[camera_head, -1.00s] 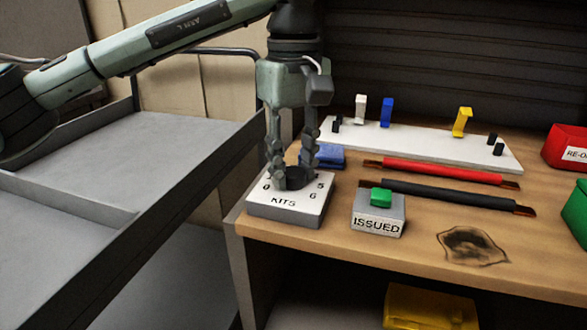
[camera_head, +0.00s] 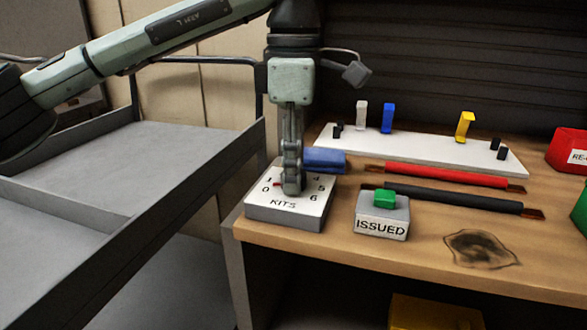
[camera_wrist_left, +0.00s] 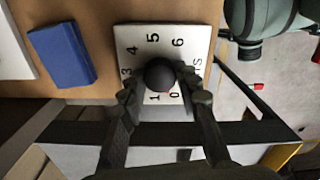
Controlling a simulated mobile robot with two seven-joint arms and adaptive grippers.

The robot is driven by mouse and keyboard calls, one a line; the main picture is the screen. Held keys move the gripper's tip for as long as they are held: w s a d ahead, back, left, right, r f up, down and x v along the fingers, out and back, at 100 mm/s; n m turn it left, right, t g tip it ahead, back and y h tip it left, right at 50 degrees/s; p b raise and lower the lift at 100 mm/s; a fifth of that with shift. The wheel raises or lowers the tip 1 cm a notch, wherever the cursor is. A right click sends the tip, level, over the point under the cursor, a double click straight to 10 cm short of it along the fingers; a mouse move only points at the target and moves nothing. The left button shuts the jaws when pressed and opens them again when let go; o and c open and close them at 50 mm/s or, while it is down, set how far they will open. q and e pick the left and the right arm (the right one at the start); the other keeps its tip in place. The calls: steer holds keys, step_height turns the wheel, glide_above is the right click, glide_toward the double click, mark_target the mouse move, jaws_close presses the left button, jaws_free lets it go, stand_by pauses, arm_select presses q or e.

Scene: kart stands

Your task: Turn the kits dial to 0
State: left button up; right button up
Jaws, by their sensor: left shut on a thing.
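The kits dial box (camera_head: 284,213) is a grey block with a white top marked KITS and printed numbers, at the left front of the wooden bench. Its round black dial (camera_wrist_left: 160,74) shows between the fingers in the left wrist view. A small red mark (camera_head: 277,184) shows beside the fingers in the head view, close to the 0 and 1. My left gripper (camera_head: 292,186) points straight down and is shut on the dial, one finger on each side. In the head view its fingers hide most of the dial. My right gripper is in neither view.
A blue block (camera_head: 325,160) lies close behind the box. The ISSUED box (camera_head: 382,227) with a green button stands to its right. Red (camera_head: 445,175) and black (camera_head: 453,197) bars lie beyond, before a white board (camera_head: 430,153) with pegs. A grey cart (camera_head: 175,160) stands left.

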arm_select(q)
steer(key=shift+n, duration=1)
steer(key=o, duration=1.2)
steer(key=shift+c, duration=0.2)
step_height(320, 180, up, 12)
